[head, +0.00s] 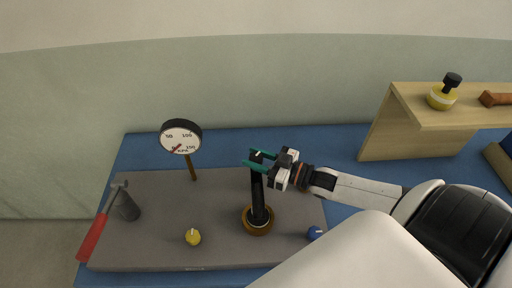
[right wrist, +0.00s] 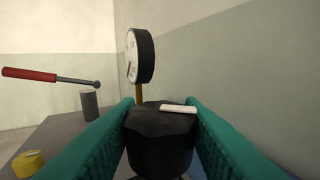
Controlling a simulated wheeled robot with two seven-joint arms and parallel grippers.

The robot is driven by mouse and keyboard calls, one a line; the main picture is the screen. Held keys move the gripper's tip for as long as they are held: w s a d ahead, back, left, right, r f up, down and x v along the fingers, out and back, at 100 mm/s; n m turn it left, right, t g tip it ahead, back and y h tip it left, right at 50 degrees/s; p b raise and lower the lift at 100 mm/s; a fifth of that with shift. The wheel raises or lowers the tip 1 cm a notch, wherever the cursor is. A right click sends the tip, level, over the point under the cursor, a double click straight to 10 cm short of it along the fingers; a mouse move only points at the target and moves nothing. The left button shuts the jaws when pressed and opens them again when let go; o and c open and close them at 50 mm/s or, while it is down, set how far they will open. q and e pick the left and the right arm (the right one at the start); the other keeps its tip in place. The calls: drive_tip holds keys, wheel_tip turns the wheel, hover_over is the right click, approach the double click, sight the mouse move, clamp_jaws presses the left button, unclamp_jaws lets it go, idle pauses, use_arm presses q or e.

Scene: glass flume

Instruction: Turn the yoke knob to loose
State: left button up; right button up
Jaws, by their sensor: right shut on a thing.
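A black upright post (head: 258,190) rises from a brass-coloured ring (head: 257,221) on the grey base plate (head: 160,208). At its top is a dark knob, which I take for the yoke knob; it shows large in the right wrist view (right wrist: 160,142), with a white bar mark on its top. My right gripper (head: 260,160) has its green fingers on either side of this knob and is shut on it. In the right wrist view the fingers cover the knob's sides. No label for loose is readable. My left gripper is not in view.
A round dial gauge (head: 181,137) stands behind and left of the post. A red-handled lever (head: 95,230) is by a grey cylinder at far left. A yellow knob (head: 193,237) and a blue knob (head: 314,233) sit near the plate's front. A wooden shelf (head: 420,145) stands at right.

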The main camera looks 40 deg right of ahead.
drive_tip(key=shift+m+t+h+p, duration=0.4)
drive_tip(key=shift+m+h+p, duration=0.1)
drive_tip(key=shift+h, duration=0.2)
drive_tip(key=o, duration=0.9)
drive_tip(key=shift+o, duration=0.2)
drive_tip(key=shift+s, duration=0.1)
drive_tip(key=shift+s+d+f, duration=0.1)
drive_tip(key=shift+s+d, duration=0.1)
drive_tip(key=shift+s, duration=0.15)
drive_tip(key=b+v, duration=0.2)
drive_tip(key=v, duration=0.9)
drive_tip(key=shift+b, duration=0.35)
drive_tip(key=shift+o, duration=0.2)
